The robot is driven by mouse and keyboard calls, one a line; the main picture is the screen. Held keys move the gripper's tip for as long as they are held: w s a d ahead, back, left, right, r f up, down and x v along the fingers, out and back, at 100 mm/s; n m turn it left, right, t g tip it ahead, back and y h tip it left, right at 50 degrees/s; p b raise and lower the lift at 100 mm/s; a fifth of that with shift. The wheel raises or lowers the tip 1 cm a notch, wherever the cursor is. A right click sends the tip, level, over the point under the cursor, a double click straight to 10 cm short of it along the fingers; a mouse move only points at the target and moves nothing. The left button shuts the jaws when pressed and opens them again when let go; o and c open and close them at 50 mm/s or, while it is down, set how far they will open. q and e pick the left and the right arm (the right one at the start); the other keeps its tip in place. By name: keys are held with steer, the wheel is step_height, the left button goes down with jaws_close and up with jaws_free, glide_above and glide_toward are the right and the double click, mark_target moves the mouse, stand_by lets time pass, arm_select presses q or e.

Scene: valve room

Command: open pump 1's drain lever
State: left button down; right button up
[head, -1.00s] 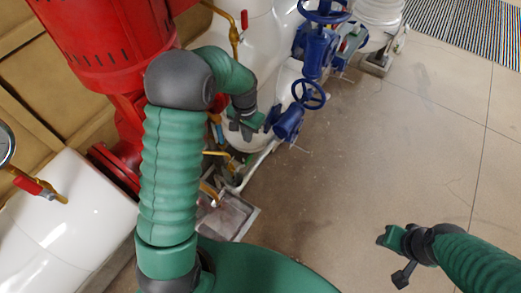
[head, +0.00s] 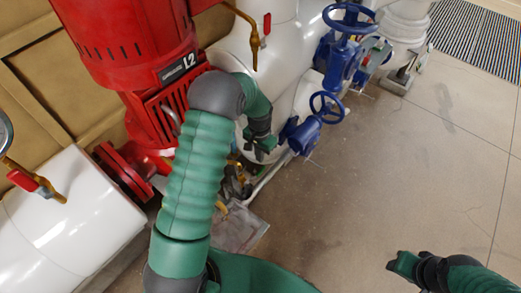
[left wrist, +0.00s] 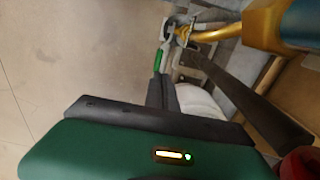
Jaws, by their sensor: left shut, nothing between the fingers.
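In the left wrist view a slim green lever handle (left wrist: 158,60) runs up to a metal fitting beside a brass pipe (left wrist: 210,33). This looks like the drain lever; I cannot make it out in the head view. My left gripper (head: 262,150) is shut and empty, low beside the white pipework. Its dark fingers (left wrist: 164,92) also show in the left wrist view, close to the handle's near end; I cannot tell whether they touch. The red pump motor (head: 125,45), labelled L2, stands left of my left arm. My right gripper (head: 398,262) is over bare floor.
A red-handled brass valve (head: 266,25) sits at the top, and another red lever (head: 22,180) at the left on a white pipe (head: 75,220). Blue handwheels (head: 327,107) stand right of my left gripper. A metal tray (head: 240,232) lies below. Floor at right is clear.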

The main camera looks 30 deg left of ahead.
mark_target(260, 170)
arm_select(q)
steer(key=f, duration=0.6)
steer(key=shift+d+f+b, duration=0.1)
steer(key=shift+d+b, duration=0.1)
steer(key=shift+b, duration=0.2)
steer(key=shift+f, duration=0.25)
steer(key=shift+a, duration=0.1)
